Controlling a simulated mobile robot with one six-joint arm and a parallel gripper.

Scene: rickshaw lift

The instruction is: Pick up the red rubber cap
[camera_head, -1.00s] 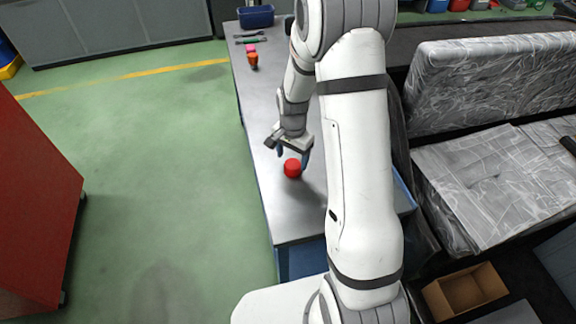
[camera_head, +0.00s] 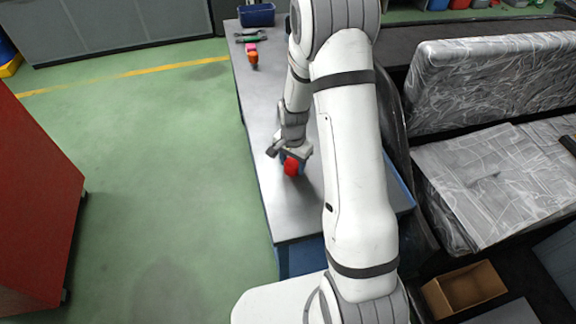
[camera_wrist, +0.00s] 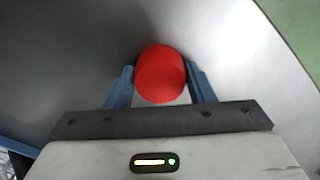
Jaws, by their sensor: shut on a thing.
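The red rubber cap (camera_head: 291,167) is at the near part of the grey workbench (camera_head: 293,212), seen in the head view. In the wrist view the cap (camera_wrist: 160,75) is round and sits between the two blue fingers. My gripper (camera_wrist: 160,85) is shut on the cap, with a finger against each side. In the head view my gripper (camera_head: 291,160) points down over the bench and partly hides the cap. I cannot tell whether the cap touches the bench top.
An orange and pink item (camera_head: 252,55), a green tool (camera_head: 250,38) and a blue bin (camera_head: 257,15) are at the bench's far end. A plastic-wrapped seat (camera_head: 490,185) is to the right. The bench between is clear. A red cabinet (camera_head: 35,205) stands at left.

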